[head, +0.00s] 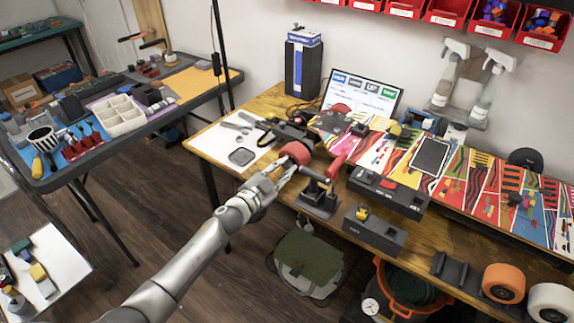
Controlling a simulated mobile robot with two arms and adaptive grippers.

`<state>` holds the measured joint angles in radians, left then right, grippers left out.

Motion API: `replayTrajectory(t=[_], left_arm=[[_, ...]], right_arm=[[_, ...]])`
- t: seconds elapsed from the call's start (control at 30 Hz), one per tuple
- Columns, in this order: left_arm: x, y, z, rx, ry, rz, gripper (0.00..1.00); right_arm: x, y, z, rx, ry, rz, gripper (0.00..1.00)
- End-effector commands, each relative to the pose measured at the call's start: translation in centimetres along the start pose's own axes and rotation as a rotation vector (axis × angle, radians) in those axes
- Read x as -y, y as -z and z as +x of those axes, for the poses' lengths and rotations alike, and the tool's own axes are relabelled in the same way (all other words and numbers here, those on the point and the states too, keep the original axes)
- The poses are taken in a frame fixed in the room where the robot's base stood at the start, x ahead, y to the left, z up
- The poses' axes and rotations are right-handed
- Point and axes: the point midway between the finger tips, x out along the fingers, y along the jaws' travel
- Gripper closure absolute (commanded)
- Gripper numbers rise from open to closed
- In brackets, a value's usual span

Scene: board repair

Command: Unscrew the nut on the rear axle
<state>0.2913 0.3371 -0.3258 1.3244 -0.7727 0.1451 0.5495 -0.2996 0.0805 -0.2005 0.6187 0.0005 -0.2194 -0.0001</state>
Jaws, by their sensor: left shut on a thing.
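A long board (480,185) with a colourful striped pattern lies along the workbench. A red wheel (296,153) is near its left end, beside dark parts that look like an axle mount. My left gripper (288,172) reaches in from the lower left, with its fingers at the near side of the red wheel. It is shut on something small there. The fingers hide the held thing, and the nut cannot be made out separately. My right gripper is not in view.
Dark boxes (374,230) line the bench's front edge. A white sheet with tools (232,135) lies left. Orange and white wheels (504,283) are at lower right.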

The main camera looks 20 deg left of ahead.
Motion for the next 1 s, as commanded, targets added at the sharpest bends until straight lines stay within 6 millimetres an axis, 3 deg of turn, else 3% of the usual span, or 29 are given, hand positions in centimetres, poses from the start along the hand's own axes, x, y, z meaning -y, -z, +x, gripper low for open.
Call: replayTrajectory(t=[0.3,0.73,1.0], left_arm=[[0.02,0.0,-0.04,0.001,0.0,-0.381,0.97],[0.02,0.0,-0.05,0.001,0.0,-0.449,0.97],[0.01,0.04,-0.06,0.0,0.0,-0.784,0.97]], right_arm=[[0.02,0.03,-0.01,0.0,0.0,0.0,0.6],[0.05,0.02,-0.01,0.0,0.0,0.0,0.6],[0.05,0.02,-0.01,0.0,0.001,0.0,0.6]])
